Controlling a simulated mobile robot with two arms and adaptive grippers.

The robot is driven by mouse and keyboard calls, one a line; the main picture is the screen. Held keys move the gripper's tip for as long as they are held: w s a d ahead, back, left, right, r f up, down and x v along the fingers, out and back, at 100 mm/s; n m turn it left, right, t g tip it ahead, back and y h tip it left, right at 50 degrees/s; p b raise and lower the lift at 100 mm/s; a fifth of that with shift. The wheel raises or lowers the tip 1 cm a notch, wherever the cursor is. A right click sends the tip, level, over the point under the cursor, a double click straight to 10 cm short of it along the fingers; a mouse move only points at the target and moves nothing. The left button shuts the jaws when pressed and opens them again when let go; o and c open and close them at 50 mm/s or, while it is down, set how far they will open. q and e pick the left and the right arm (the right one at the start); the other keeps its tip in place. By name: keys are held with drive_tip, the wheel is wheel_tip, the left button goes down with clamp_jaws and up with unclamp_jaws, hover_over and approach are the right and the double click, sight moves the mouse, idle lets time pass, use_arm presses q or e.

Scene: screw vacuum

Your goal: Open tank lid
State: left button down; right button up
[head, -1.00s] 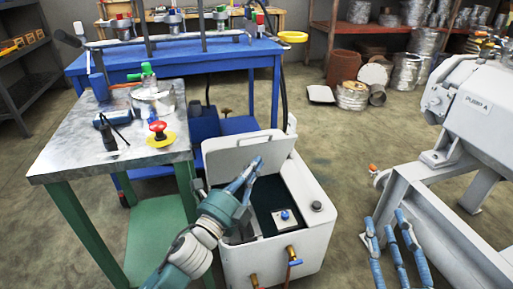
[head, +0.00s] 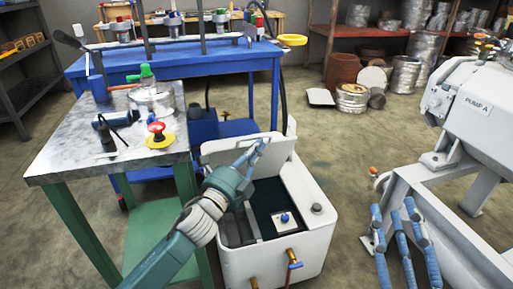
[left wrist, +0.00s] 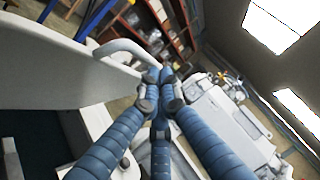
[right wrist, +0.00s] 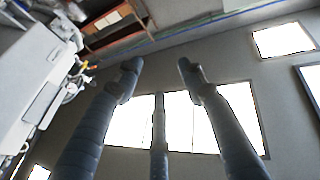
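The white tank (head: 308,222) stands on the floor in the middle of the head view. Its lid (head: 222,156) is raised and tilted up at the back, so the dark interior (head: 264,192) shows. My left gripper (head: 261,146) is at the upper part of the lid, in front of it. In the left wrist view the lid (left wrist: 50,70) is on the left, and its curved handle (left wrist: 118,45) reaches to my closed fingertips (left wrist: 161,76). Whether they grip the handle is unclear. My right gripper (head: 394,212) is open and empty at the right, apart from the tank.
A metal-topped table (head: 62,152) with a pot, a red emergency button and tools stands left of the tank. A blue workbench (head: 120,64) is behind. The grey pump machine (head: 480,115) stands at the right. Brass taps (head: 292,256) stick out of the tank's front.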

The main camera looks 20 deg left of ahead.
wheel_tip(320, 180, down, 16)
drive_tip(key=s+d+g+h+p, duration=0.2)
drive_tip(key=d+g+p, duration=0.1)
drive_tip(key=g, duration=0.5)
use_arm(q)
drive_tip(key=shift+n+g+y, duration=0.3)
drive_tip(key=shift+n+g, duration=0.2)
drive_tip(key=shift+n, duration=0.1)
drive_tip(key=w+a+r+p, duration=0.2)
drive_tip(key=w+p, duration=0.1)
drive_tip(key=shift+w+a+r, duration=0.1)
drive_tip(key=shift+r, duration=0.1)
use_arm(e)
drive_tip(key=s+d+f+g+h, duration=0.1)
drive_tip(key=s+d+f+g, duration=0.1)
drive_tip(key=s+f+g, duration=0.2)
drive_tip(key=s+d+f+g+h, duration=0.1)
drive_tip(key=s+d+f+g, duration=0.2)
drive_tip(key=s+f, duration=0.4)
drive_tip(key=s+g, duration=0.1)
drive_tip(key=s, duration=0.3)
drive_tip(key=shift+s+m+g+h, duration=0.25)
drive_tip(key=shift+m+g+h, duration=0.15)
drive_tip(key=shift+f, duration=0.1)
